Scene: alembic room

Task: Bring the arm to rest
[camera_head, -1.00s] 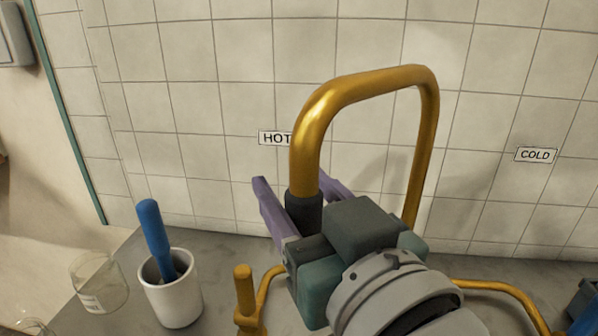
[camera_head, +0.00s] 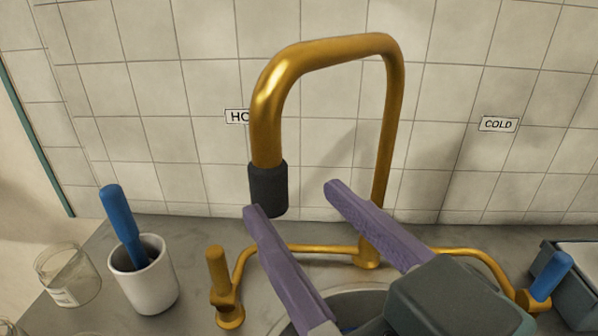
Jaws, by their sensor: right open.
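My right gripper (camera_head: 291,198) has two purple fingers spread wide with nothing between them. It comes in from the lower right, in front of the brass faucet (camera_head: 392,130). The black spout tip (camera_head: 268,190) hangs just beyond the left finger's tip; I cannot tell whether they touch. The right finger crosses in front of the faucet's upright pipe. The wrist hides part of the sink basin (camera_head: 347,300). My left gripper is not in view.
A brass hot-side handle (camera_head: 217,270) stands left, and a blue-tipped handle (camera_head: 550,277) right. A white cup (camera_head: 150,290) holding a blue-handled tool (camera_head: 122,215) and a glass jar (camera_head: 68,275) stand left. A dark tray (camera_head: 577,300) sits far right. The tiled wall (camera_head: 160,130) closes the back.

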